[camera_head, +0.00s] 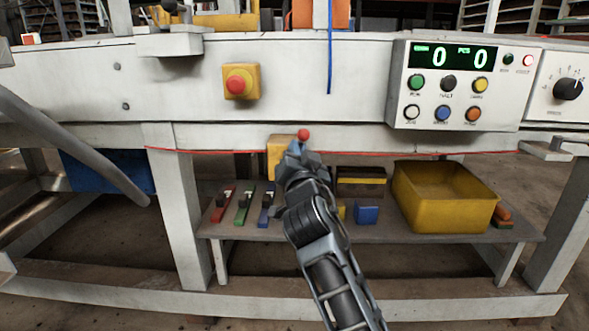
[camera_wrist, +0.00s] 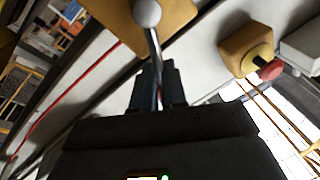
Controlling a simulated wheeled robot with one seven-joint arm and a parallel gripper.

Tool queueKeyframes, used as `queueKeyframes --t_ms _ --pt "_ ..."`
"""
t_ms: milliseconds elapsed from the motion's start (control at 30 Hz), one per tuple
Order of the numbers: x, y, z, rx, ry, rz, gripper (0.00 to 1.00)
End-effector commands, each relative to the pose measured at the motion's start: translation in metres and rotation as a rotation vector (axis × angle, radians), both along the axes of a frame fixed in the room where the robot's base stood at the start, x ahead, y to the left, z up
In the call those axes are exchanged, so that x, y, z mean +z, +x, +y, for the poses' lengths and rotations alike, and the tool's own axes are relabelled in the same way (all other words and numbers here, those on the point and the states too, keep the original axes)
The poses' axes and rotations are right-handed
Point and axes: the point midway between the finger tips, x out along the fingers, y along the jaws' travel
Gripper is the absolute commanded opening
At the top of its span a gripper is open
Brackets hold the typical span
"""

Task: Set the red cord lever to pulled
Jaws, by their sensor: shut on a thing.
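The red cord (camera_head: 400,153) runs along the lower edge of the machine's white front. Its yellow switch box (camera_head: 280,160) sits on that edge, partly hidden by my gripper. The cord lever has a red ball knob (camera_head: 304,134) in the head view; the ball looks pale grey in the wrist view (camera_wrist: 147,13). My gripper (camera_head: 297,148) is at the box, just below the knob. In the wrist view, my gripper (camera_wrist: 158,72) is shut on the lever's thin metal rod (camera_wrist: 154,50), with the ball beyond the fingertips. I cannot tell the lever's exact angle.
A red emergency button on a yellow box (camera_head: 239,82) is above left. A control panel (camera_head: 455,85) with a green display is above right. Below, a shelf (camera_head: 330,230) holds a yellow bin (camera_head: 445,200) and several small tools. A blue cord (camera_head: 330,55) hangs above.

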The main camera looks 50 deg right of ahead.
Motion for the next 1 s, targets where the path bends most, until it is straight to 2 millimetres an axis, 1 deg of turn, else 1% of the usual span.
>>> queueKeyframes --t_ms 33,300,733,767,1000 --pt "-0.005 -0.0003 0.0001 0.001 0.009 -0.012 0.0" --pt "-0.0035 -0.0022 -0.0014 0.001 0.038 -0.048 0.0" --pt "-0.0027 -0.0027 -0.0021 0.0 0.043 -0.052 0.0" --pt "-0.0027 -0.0027 -0.0021 0.0 0.043 -0.052 0.14" --pt "-0.0026 -0.0027 -0.0022 0.0 0.042 -0.052 0.37"
